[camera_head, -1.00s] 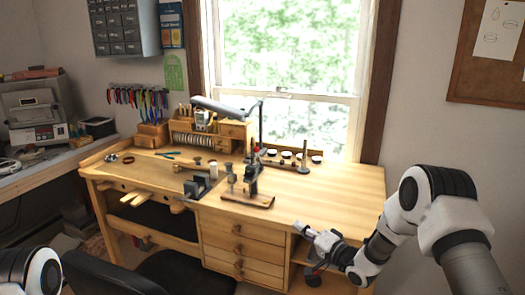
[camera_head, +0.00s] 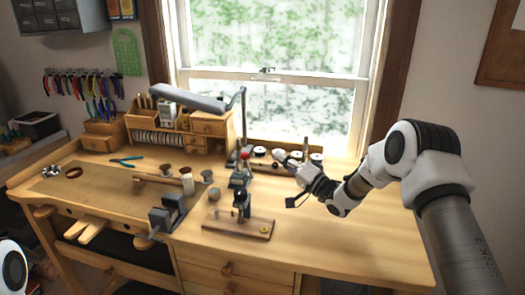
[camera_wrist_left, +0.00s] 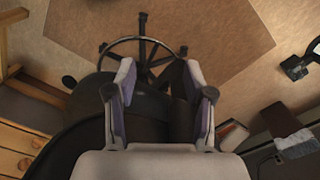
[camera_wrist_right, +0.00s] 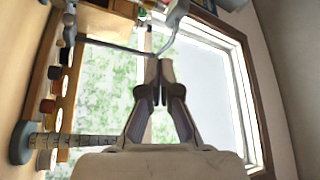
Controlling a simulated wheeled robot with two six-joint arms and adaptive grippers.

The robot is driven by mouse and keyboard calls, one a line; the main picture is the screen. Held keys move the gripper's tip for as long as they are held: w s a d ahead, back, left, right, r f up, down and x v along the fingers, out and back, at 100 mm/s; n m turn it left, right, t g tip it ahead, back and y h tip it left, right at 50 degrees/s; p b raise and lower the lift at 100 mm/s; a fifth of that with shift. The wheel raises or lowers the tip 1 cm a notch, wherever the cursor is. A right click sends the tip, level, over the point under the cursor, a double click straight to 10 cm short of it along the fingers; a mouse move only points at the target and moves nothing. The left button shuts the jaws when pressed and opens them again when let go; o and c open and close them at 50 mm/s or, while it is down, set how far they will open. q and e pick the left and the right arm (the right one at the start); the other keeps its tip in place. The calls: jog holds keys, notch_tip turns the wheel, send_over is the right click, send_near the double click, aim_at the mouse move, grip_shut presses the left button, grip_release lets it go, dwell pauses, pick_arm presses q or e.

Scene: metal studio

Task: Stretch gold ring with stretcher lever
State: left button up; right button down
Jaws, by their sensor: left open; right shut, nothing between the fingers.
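A small dark tool with an upright post (camera_head: 241,204), possibly the ring stretcher, stands on a wooden base (camera_head: 262,230) at the bench's front middle. Behind it is another dark stand with a red top (camera_head: 244,160). I cannot make out a gold ring or which part is the lever. My right gripper (camera_head: 284,158) is above the back of the bench, beside the red-topped stand and near the row of jars. In the right wrist view its fingers (camera_wrist_right: 159,72) are closed together and empty. My left gripper (camera_wrist_left: 159,76) is open and empty, over the dark chair and floor.
A marked tapered rod (camera_wrist_right: 80,140) on a round foot stands beside jars (camera_wrist_right: 56,73) along the back. A lamp (camera_head: 190,98) arches over the organizer (camera_head: 205,125). A vise (camera_head: 167,214) is at the front edge. The bench's right side (camera_head: 360,235) is clear.

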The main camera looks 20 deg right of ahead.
notch_tip(320, 180, up, 2)
jog(key=w+a, duration=0.1)
jog(key=a, duration=0.1)
pick_arm(q)
jog(key=shift+s+r+p, duration=0.2)
jog(key=shift+r+p, duration=0.75)
jog(key=shift+r, duration=0.1)
jog(key=shift+s+r+p, duration=0.15)
jog(key=shift+r+p, duration=0.75)
jog(key=shift+r, duration=0.1)
pick_arm(e)
send_over(248, 166)
jog(key=s+d, duration=0.1)
jog(key=s, duration=0.1)
jog(key=shift+w+d+f, duration=0.1)
jog(key=shift+d+f, duration=0.05)
jog(key=shift+f, duration=0.55)
